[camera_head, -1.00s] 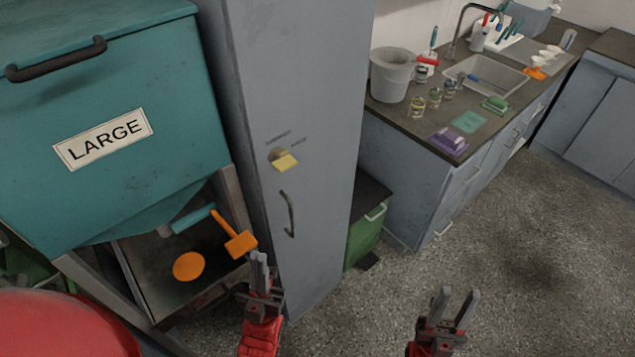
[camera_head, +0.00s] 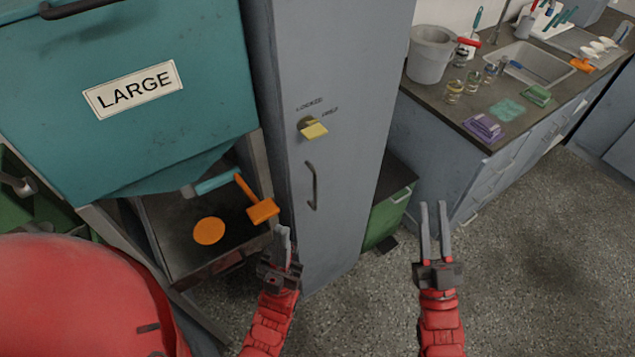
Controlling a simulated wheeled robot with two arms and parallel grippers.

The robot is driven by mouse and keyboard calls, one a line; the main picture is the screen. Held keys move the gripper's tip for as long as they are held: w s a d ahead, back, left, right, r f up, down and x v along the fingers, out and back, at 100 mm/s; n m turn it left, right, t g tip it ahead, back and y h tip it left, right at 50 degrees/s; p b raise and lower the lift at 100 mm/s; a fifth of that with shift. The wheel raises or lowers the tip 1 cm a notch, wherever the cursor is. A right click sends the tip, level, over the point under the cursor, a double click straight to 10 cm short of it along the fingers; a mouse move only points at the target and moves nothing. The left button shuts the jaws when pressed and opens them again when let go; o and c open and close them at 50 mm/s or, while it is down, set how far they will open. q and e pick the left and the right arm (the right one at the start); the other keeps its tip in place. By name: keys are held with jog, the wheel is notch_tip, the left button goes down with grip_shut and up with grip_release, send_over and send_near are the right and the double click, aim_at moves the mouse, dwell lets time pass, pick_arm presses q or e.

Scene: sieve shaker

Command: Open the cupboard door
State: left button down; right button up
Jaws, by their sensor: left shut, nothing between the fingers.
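The cupboard is a tall grey-blue cabinet; its door (camera_head: 345,95) is closed, with a dark curved handle (camera_head: 312,187) low on its face. Above the handle is a yellow latch (camera_head: 314,131) on a round lock, with small lettering around it. My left gripper (camera_head: 283,235) is in front of the cabinet's lower left edge, below and left of the handle, shut and empty, apart from the handle. My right gripper (camera_head: 433,208) is over the floor area right of the cabinet, fingers apart and empty.
A teal bin (camera_head: 130,140) labelled LARGE stands left, above a tray with an orange scoop (camera_head: 262,210) and an orange disc (camera_head: 208,231). A green bin (camera_head: 388,218) is right of the cupboard. The counter (camera_head: 470,125) holds a bucket, jars and a sink. Floor at right is clear.

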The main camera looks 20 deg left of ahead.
jog(key=a+f+n+g+y, duration=0.1)
jog(key=a+f+g, duration=0.4)
jog(key=a, duration=0.3)
jog(key=n+g+b, duration=0.1)
jog(key=g+b, duration=0.3)
jog(key=g, duration=0.1)
send_near(316, 183)
jog(key=p+x, duration=0.3)
jog(key=x, duration=0.7)
jog(key=shift+w+a, duration=0.15)
jog(key=shift+w, duration=0.05)
grip_shut()
